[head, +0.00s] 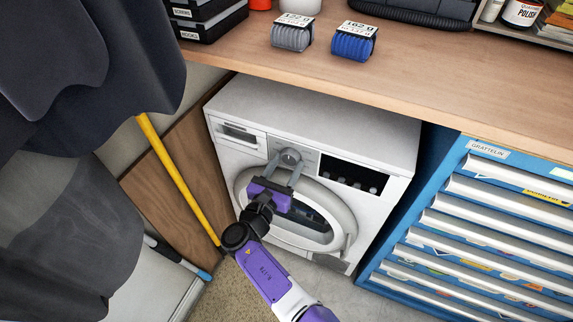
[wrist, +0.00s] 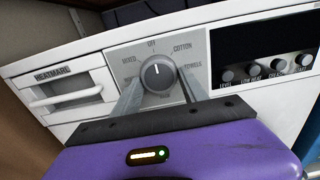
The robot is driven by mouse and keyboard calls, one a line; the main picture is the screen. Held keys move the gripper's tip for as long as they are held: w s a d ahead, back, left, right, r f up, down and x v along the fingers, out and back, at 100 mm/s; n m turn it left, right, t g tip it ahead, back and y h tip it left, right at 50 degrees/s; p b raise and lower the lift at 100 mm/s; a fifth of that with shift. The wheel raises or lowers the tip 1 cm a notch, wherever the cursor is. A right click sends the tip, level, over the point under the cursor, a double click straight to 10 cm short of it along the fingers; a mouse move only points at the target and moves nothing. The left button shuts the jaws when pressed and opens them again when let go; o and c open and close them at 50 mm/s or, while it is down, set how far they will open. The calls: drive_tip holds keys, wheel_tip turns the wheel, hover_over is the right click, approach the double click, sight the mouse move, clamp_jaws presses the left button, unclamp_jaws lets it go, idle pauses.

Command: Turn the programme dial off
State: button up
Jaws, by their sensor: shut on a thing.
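The programme dial (wrist: 157,74) is a round dark grey knob with a white pointer line, on a grey panel (wrist: 196,49) of the white machine (head: 310,122). Labels around it read MIXED, OFF, COTTON and TOWELS; lower ones are partly hidden. The pointer line points up, close to OFF. The dial also shows in the head view (head: 290,157). My purple gripper (head: 284,166) reaches the dial from the front, with one grey finger on each side. In the wrist view my gripper (wrist: 158,82) is shut on the dial.
A drawer with a white handle (wrist: 68,97) is left of the dial; small knobs (wrist: 279,67) sit under a dark display on the right. The round door (head: 340,215) is below. A wooden worktop (head: 420,75) overhangs, and a blue drawer chest (head: 450,215) stands right.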

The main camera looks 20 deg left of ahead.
drive_tip(key=shift+f, duration=0.1)
drive_tip(key=o, duration=1.3)
drive_tip(key=shift+o, duration=0.2)
drive_tip(key=shift+s, duration=0.1)
drive_tip(key=s+p, duration=0.2)
drive_tip(key=s, duration=0.5)
drive_tip(key=shift+s, duration=0.3)
drive_tip(key=shift+a, duration=0.15)
